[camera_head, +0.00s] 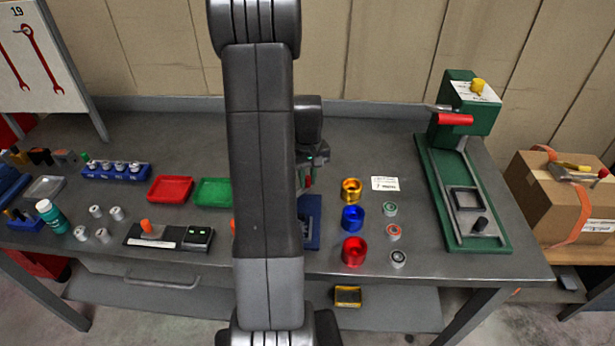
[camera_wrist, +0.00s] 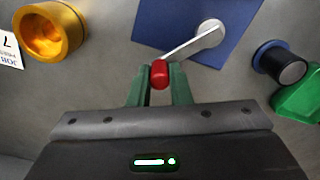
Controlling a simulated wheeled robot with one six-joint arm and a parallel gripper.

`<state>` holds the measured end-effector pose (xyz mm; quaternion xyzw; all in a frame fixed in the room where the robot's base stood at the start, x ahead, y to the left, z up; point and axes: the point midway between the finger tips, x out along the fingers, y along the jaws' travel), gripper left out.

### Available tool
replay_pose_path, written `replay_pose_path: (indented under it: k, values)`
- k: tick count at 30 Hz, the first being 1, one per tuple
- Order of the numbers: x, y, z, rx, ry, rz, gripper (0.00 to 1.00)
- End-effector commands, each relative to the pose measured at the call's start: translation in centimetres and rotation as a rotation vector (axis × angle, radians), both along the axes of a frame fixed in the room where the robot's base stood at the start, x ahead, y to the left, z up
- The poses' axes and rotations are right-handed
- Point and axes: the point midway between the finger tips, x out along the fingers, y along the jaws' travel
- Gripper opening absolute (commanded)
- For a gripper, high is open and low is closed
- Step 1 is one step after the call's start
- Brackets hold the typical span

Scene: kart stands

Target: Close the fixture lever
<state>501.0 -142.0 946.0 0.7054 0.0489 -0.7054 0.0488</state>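The fixture is a blue plate (camera_wrist: 150,30) with a pale round pivot (camera_wrist: 208,34) and a thin metal lever (camera_wrist: 183,48) that ends in a red knob (camera_wrist: 159,75). In the wrist view the lever runs from the pivot down and left to the knob. My gripper (camera_wrist: 160,78) has its two green fingers on either side of the knob, with no clear gap showing. In the head view my arm hides most of the fixture; a strip of the blue plate (camera_head: 313,212) shows to its right.
Gold (camera_head: 351,189), blue (camera_head: 353,217) and red (camera_head: 354,250) cups stand right of the fixture, with several small rings beside them. A green press stand (camera_head: 437,190) is farther right. Red (camera_head: 170,189) and green (camera_head: 212,191) trays lie to the left.

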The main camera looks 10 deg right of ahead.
Motion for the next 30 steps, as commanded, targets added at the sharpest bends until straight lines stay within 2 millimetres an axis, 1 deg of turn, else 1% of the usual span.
replay_pose_path:
  k: [8,15,17,25,26,28,29,30]
  values:
    - [0.10,0.05,-0.04,0.000,-0.001,0.015,0.00]
    - [0.81,0.66,-0.07,-0.001,-0.001,0.154,0.00]
    - [0.89,0.73,-0.01,-0.001,-0.001,0.171,0.00]
    - [0.92,0.76,0.09,-0.001,-0.001,0.175,0.00]
    - [0.93,0.77,0.09,-0.001,-0.002,0.175,0.22]
    - [0.93,0.77,0.09,-0.001,-0.002,0.175,0.35]
    - [0.93,0.77,0.09,-0.001,-0.002,0.175,0.40]
    - [0.92,0.76,0.08,-0.001,-0.001,0.174,0.40]
